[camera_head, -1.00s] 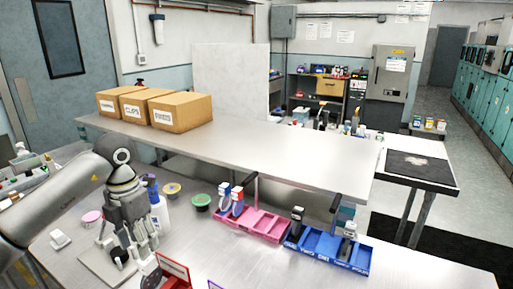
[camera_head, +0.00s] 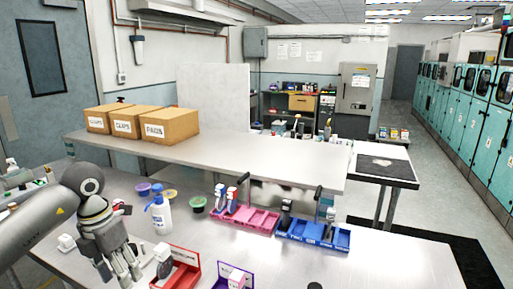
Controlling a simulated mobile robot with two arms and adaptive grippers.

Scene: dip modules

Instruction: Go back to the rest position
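My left gripper (camera_head: 128,270) is in the head view at the lower left, over the near table, with its fingers pointing down. Small white items lie close beside its fingers, and I cannot tell whether it touches them. Its fingers look spread, but the gap between them is not clear. My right gripper is not in view.
A pink bin (camera_head: 251,219) and a blue bin (camera_head: 314,233) stand on the near table (camera_head: 385,265). A red bin (camera_head: 184,274) is at the front. A white-blue bottle (camera_head: 160,216) stands near small bowls. Three cardboard boxes (camera_head: 169,126) sit on the raised shelf (camera_head: 260,150).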

